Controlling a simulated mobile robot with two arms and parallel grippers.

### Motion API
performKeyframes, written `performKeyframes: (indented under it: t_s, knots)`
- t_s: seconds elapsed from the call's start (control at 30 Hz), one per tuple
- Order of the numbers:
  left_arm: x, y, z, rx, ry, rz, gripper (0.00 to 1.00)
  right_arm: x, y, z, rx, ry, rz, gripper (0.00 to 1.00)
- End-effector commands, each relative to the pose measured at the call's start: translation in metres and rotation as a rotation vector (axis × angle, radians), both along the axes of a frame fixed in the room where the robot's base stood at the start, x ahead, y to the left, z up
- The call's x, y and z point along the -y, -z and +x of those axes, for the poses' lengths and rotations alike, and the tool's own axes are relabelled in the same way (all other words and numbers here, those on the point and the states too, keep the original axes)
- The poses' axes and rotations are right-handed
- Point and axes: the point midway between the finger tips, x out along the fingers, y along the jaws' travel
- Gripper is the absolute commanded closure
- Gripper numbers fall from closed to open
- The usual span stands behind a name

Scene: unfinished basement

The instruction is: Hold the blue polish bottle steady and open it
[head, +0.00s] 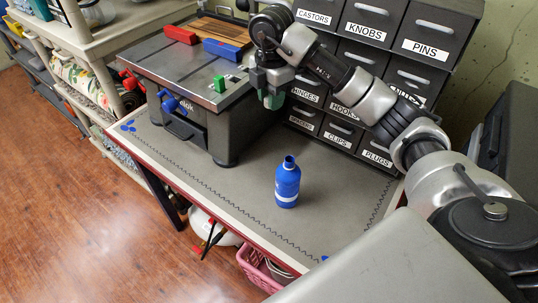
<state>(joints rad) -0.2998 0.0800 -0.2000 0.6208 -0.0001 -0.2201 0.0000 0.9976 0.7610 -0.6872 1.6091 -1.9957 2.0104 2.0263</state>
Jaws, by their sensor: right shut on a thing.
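The blue polish bottle (287,186) stands upright on the grey mat of the workbench, with a pale band around its lower part. Its narrow neck is bare, and the top looks like an open mouth with no cap on it. My right gripper (272,95) is up and to the left of the bottle, well apart from it, in front of the drawers. It is shut on a small dark green piece, which may be the bottle's cap; the jaws hide much of it. My left gripper is not in view.
A bench-top machine (205,120) with red, blue and green parts stands at the left of the bench. Labelled drawers (370,60) line the back. A pink basket (262,268) is below the front edge. The mat around the bottle is clear.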

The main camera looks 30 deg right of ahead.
Motion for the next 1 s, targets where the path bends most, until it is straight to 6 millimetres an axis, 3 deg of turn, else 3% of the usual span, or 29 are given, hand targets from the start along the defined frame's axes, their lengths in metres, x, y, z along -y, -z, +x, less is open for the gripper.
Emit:
performKeyframes:
  t_s: [0.03, 0.5, 0.87, 1.0]
  knots:
    - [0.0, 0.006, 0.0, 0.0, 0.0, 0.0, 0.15, -0.001, 0.019, -0.001, -0.005, 0.001, 0.003, 1.0]
    - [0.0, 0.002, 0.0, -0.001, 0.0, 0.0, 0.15, 0.0, 0.137, -0.001, -0.004, -0.001, 0.001, 1.0]
    - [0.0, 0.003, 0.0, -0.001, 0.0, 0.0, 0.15, 0.0, 0.173, -0.001, -0.001, -0.001, -0.001, 1.0]
    - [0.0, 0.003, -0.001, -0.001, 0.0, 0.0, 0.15, -0.001, 0.194, -0.001, -0.002, -0.001, 0.002, 1.0]
